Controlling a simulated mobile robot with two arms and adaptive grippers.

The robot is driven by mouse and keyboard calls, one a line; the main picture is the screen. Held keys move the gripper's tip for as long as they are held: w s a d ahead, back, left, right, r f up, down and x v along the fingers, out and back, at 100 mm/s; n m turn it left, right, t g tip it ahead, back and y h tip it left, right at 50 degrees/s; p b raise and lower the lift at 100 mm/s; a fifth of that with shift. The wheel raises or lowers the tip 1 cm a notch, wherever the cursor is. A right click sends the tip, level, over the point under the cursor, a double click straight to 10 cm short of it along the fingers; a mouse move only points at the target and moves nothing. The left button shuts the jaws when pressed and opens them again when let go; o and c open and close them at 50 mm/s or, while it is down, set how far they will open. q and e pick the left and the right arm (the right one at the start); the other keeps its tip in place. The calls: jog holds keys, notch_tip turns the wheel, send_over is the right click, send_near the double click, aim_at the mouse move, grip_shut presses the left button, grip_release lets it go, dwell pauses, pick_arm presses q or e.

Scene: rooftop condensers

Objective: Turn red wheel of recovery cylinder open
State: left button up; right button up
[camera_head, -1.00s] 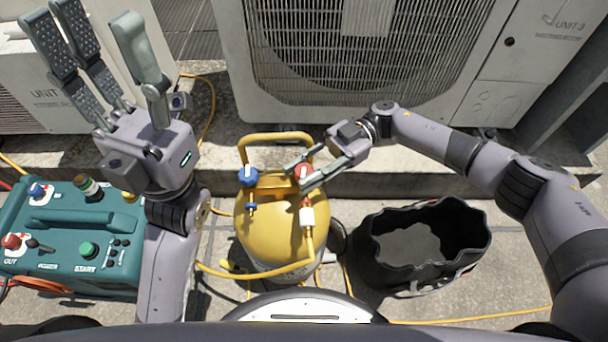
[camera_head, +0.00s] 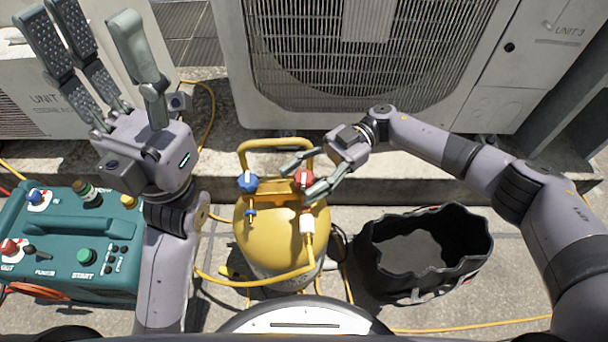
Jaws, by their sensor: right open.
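The yellow recovery cylinder (camera_head: 272,237) stands upright in the middle, with a yellow handle at its back. Its red wheel (camera_head: 304,178) is on the right of the top, and a blue wheel (camera_head: 247,182) is on the left. My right gripper (camera_head: 299,178) is open, with its fingers on either side of the red wheel. I cannot tell whether they touch it. The near finger hides part of the area at the wheel's right. My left gripper (camera_head: 90,25) is open and empty, raised over the left side with its fingers spread.
A teal machine (camera_head: 72,240) with knobs stands at the left. A black open bag (camera_head: 472,255) stands right of the cylinder. A yellow hose (camera_head: 262,283) runs from the cylinder's right valve around its front. Condenser units (camera_head: 240,75) and a concrete ledge (camera_head: 420,188) stand behind.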

aim_at(304, 176)
notch_tip(304, 176, up, 10)
jog(key=shift+r, duration=0.1)
dwell(0.5)
dwell(0.4)
